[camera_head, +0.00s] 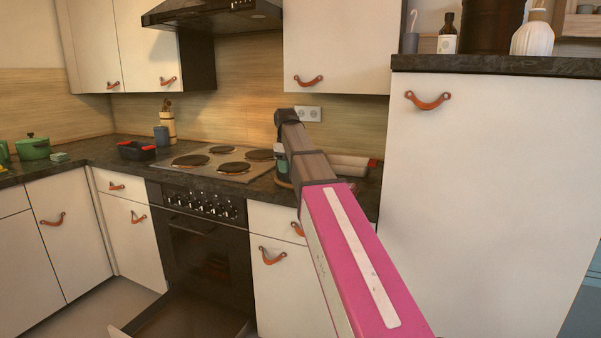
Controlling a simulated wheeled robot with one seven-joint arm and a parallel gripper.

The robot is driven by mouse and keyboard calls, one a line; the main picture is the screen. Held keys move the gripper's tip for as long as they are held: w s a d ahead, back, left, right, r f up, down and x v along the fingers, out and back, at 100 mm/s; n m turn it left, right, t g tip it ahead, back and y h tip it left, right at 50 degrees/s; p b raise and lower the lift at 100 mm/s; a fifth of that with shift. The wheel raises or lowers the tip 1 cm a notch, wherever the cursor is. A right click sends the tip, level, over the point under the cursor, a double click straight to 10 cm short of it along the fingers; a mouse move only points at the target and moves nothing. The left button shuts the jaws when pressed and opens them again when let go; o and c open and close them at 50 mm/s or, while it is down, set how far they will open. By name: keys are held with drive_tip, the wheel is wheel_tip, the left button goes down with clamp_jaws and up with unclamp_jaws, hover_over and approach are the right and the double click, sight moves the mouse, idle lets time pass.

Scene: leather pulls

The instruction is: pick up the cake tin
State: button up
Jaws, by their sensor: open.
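I cannot name the cake tin for certain. A dark, low vessel with red grips (137,151) sits on the counter left of the hob and may be it; its inside is not clear. My arm reaches up from the bottom right, pink then dark grey, and ends in front of the counter right of the hob. My gripper's fingers do not show, and nothing held is visible. The arm is far to the right of the dark vessel and hides part of the counter.
The hob (222,163) stands above an oven (205,245) with an open drawer (185,318) below it. A green pot (33,147) is at the far left. A blue-grey cup (161,135) stands behind the dark vessel. A tall white cabinet (480,200) fills the right side.

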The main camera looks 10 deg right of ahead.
sight(287, 182)
wheel_tip(287, 182, down, 3)
drive_tip(key=shift+f, duration=0.15)
clamp_jaws()
